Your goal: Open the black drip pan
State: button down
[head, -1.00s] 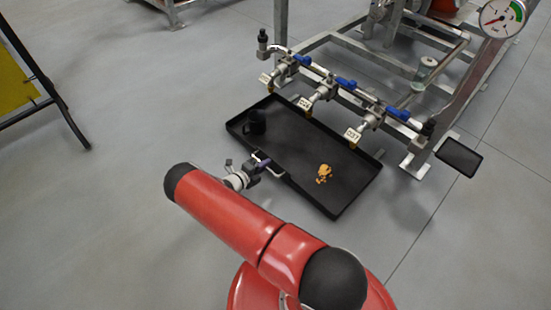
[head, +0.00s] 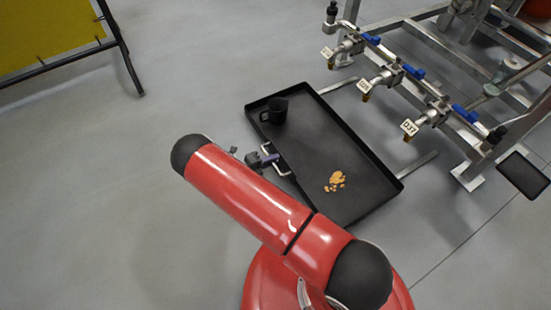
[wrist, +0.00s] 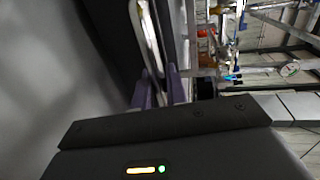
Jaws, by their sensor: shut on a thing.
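The black drip pan (head: 325,130) is a shallow tray low over the floor, drawn out in front of the valve row. A black mug (head: 274,111) and an orange-brown spill or pile of bits (head: 337,180) are in it. A pale bar handle (head: 282,168) is on its near edge. My gripper (head: 268,160) is shut on this handle, partly hidden by my red arm. In the wrist view, the purple fingers (wrist: 161,90) are at the lower part of the pale handle (wrist: 147,38).
The pipe skid, with three blue-levered tagged valves (head: 415,72), stands behind the pan. Metal rails (head: 418,161) show between pan and skid. A black flat panel (head: 523,174) is at the right. A yellow board (head: 45,35) stands upper left. The floor left of the pan is clear.

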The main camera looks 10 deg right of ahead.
jog(key=shift+a, duration=0.1)
jog(key=c, duration=1.5)
grip_release()
jog(key=shift+o, duration=0.2)
jog(key=v, duration=0.7)
jog(key=shift+a, duration=0.35)
jog(key=shift+s, duration=0.1)
jog(key=s+d+r+m+g+y+p, duration=0.1)
jog(key=d+r+m+g+y+p, duration=0.15)
jog(key=r+m, duration=0.7)
jog(key=s+d+r+m+g+y+p, duration=0.1)
jog(key=d+r+m+g+y+p, duration=0.2)
jog(key=r, duration=1.1)
jog(key=s+d+r+m+g+y+p, duration=0.1)
jog(key=s+d+r+m+y, duration=0.15)
jog(key=r+m, duration=0.75)
jog(key=s+d+r+m+t+y+p, duration=0.2)
jog(key=s+r+m+t+y, duration=0.1)
jog(key=s+r+m, duration=0.5)
jog(key=s+d+r+m+t+y+p, duration=0.3)
jog(key=s+r+m, duration=0.6)
jog(key=r, duration=0.5)
jog(key=shift+s+d+r+t+y, duration=0.15)
jog(key=shift+s+r+t+y, duration=0.2)
jog(key=shift+s, duration=0.85)
